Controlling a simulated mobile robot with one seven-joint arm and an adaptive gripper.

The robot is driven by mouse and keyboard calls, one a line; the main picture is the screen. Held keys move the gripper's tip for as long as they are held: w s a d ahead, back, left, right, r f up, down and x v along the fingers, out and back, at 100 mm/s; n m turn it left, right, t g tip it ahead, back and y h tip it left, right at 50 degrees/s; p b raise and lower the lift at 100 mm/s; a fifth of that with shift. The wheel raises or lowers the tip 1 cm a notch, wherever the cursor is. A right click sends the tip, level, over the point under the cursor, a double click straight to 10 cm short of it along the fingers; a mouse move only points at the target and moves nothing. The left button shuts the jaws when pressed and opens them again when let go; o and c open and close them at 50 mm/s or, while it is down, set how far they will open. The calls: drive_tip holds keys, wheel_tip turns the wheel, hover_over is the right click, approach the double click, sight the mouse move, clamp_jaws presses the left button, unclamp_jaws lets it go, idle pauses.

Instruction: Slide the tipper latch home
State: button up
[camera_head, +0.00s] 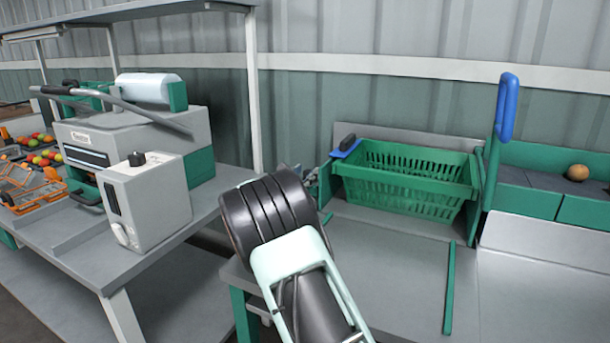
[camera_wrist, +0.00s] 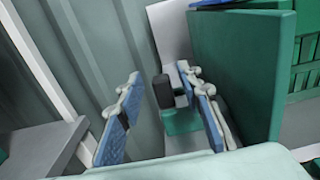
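My gripper (camera_wrist: 159,76) is open, with its two blue-padded fingers spread apart in the wrist view. A black knob (camera_wrist: 163,92), which looks like the tipper latch handle, stands beyond and between the fingertips, by a green bracket (camera_wrist: 182,122). I cannot tell whether either finger touches it. A green side panel (camera_wrist: 235,70) of the tipper stands just right of the right finger. In the head view my wrist hides most of the gripper and the latch. The tipper holds a green slatted crate (camera_head: 405,180), also at the right edge of the wrist view (camera_wrist: 303,70).
A blue piece with a black handle (camera_head: 347,147) is at the crate's back left corner. A blue upright handle (camera_head: 507,105) stands right of the crate. A bench (camera_head: 90,262) with a grey machine (camera_head: 148,200) is at left. The grey surface (camera_head: 390,255) before the crate is clear.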

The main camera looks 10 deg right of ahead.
drive_tip(key=shift+w+d, duration=0.15)
clamp_jaws()
idle(0.4)
drive_tip(key=shift+s+d+b, duration=0.4)
drive_tip(key=shift+s+d, duration=0.4)
drive_tip(key=shift+d, duration=0.3)
drive_tip(key=shift+s+d+f, duration=0.1)
drive_tip(key=shift+s+d, duration=0.05)
drive_tip(key=shift+d, duration=0.2)
unclamp_jaws()
